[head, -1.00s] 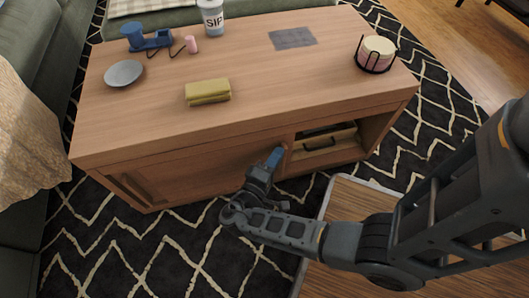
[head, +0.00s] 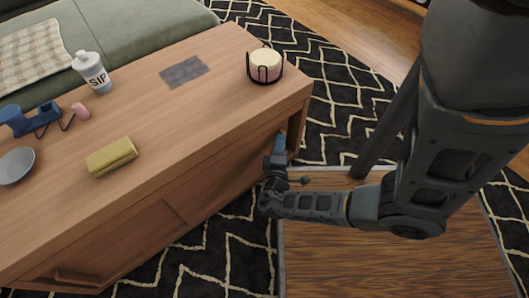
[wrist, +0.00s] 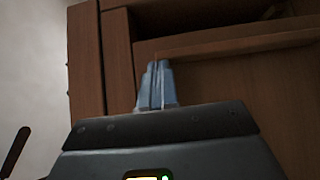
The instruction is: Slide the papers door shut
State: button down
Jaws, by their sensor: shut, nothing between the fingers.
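The wooden coffee table has a plain sliding door panel (head: 225,180) on its front, covering most of the right part. A dark gap shows at the right end, partly behind my gripper (head: 281,143). My gripper is shut and empty, its blue fingers upright at the right end of the front. In the wrist view, the closed fingers (wrist: 157,85) stand before brown wood panels, with a dark opening (wrist: 200,18) above and to the right. I cannot tell whether the fingertips touch the door. No papers can be made out.
On the tabletop (head: 150,120) are a yellow folded cloth (head: 111,156), a SIP cup (head: 91,72), a candle in a black holder (head: 265,66), a grey sheet (head: 184,71), a grey plate (head: 16,165) and a blue item (head: 30,118). A patterned rug (head: 235,255) lies below.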

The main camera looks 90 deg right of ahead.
jog(key=s+d, duration=0.4)
jog(key=s, duration=0.1)
jog(key=shift+b, duration=0.3)
